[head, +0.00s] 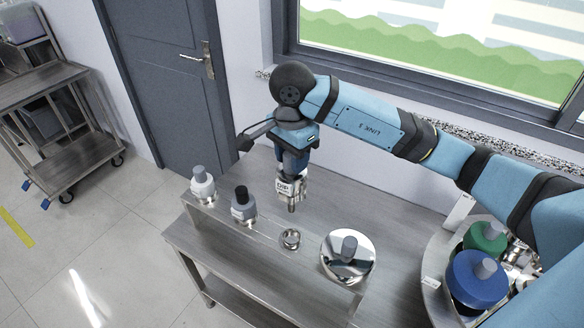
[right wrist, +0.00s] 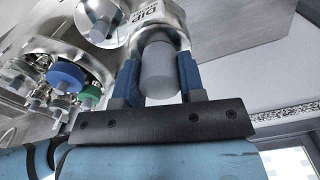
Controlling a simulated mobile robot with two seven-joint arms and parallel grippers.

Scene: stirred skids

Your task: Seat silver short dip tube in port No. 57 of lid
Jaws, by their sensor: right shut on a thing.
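My right gripper (head: 292,172) is shut on the grey knob of a silver dip tube (head: 290,188), upright above the bench. Its short stem points down, clear of the bench top. In the right wrist view the blue fingers of the gripper (right wrist: 158,58) sit on either side of the grey knob (right wrist: 158,75), and the silver body (right wrist: 172,14) carries a "DIP" label. A curved steel surface that may be the lid (head: 434,262) is at the right edge, partly behind my arm. It carries small white plates; no port number is readable. My left gripper is not in view.
Green (head: 480,240) and blue (head: 470,285) capped pieces crowd the right.

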